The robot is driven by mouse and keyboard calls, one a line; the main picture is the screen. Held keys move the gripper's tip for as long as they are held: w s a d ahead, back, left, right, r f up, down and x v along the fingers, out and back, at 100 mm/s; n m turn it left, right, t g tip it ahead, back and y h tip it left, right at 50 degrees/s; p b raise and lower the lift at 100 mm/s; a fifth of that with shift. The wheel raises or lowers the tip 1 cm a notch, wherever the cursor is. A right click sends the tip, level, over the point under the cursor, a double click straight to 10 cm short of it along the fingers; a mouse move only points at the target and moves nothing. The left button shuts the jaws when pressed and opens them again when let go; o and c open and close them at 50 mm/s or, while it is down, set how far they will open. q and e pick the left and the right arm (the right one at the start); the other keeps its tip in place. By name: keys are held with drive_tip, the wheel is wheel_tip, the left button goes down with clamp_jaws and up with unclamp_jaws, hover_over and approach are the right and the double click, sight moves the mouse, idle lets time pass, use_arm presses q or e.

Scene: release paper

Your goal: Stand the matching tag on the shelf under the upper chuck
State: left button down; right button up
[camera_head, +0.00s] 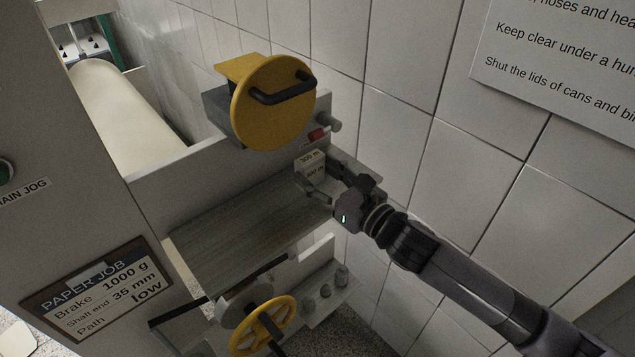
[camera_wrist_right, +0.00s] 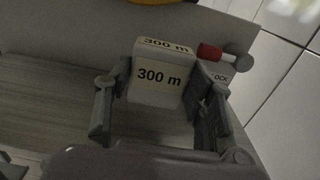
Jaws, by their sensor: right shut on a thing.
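My right gripper (camera_head: 326,186) reaches in from the right and is shut on a pale block-shaped tag (camera_head: 309,164). In the right wrist view the tag (camera_wrist_right: 160,76) stands upright between the two fingers (camera_wrist_right: 162,100) and reads "300 m" on its face and top. It is over the right end of the grey wood-grain shelf (camera_head: 235,232), near its back wall. I cannot tell whether its base touches the shelf. The upper chuck (camera_head: 273,112), a yellow disc with a black handle, is above and left of the tag. My left gripper is not in view.
A plate (camera_head: 98,290) reads "PAPER JOB, Brake 1000 g, Shaft end 35 mm, Path low". A red-tipped knob (camera_wrist_right: 208,52) sits behind the tag. A lower yellow handwheel (camera_head: 262,325) is below the shelf. The shelf's left and middle are clear. A tiled wall (camera_head: 400,130) stands close on the right.

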sight(315, 184)
drive_tip(key=shift+f, duration=0.95)
drive_tip(key=shift+w+a+f+p, duration=0.2)
drive_tip(key=shift+f+p, duration=0.2)
drive_tip(key=shift+f, duration=0.25)
drive_tip(key=shift+d+f, duration=0.1)
drive_tip(key=shift+f, duration=0.05)
drive_tip(key=o, duration=1.1)
drive_tip(key=shift+o, duration=0.2)
